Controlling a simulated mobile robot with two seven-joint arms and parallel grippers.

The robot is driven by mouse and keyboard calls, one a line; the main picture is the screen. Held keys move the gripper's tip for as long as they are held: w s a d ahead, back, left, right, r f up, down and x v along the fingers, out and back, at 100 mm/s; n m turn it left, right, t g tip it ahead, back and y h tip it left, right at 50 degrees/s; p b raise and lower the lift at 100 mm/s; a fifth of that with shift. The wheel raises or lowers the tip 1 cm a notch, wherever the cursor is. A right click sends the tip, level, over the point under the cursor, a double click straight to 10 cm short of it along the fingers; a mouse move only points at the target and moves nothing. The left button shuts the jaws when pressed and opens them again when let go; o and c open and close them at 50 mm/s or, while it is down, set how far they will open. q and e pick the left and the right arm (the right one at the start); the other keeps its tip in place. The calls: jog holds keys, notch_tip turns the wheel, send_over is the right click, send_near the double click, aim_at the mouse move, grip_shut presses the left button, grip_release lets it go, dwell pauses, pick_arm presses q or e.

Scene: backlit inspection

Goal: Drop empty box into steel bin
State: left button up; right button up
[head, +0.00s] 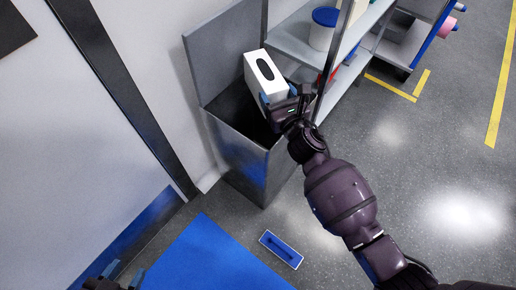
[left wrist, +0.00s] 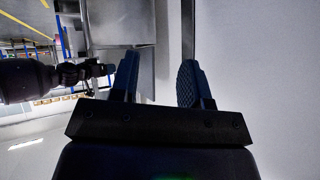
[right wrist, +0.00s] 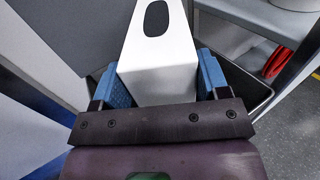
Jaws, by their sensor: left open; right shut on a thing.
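A white box (head: 263,79) with a dark oval opening is held by my right gripper (head: 279,98) over the open steel bin (head: 257,161). In the right wrist view the box (right wrist: 160,62) sits between the two blue fingers of the gripper (right wrist: 160,82), with a finger against each side. The bin's dark inside shows around the box, and its raised lid (head: 219,58) stands behind it. Whether the box's lower end is below the rim is hard to tell. My left gripper (head: 118,277) is low at the left edge area; in the left wrist view it (left wrist: 157,78) is open and empty.
A shelf unit (head: 304,45) with a blue-lidded white tub (head: 322,29) stands close to the right of the bin. A white wall is behind and left. A blue mat (head: 212,258) and a small blue plate (head: 281,249) lie on the floor.

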jog(key=o, duration=1)
jog(key=shift+s+d, duration=0.2)
jog(key=shift+s, duration=0.2)
pick_arm(q)
jog(key=shift+s+a+g+p, duration=0.2)
jog(key=shift+s+g+p, duration=0.1)
jog(key=shift+p, duration=0.6)
pick_arm(e)
jog(key=v, duration=1)
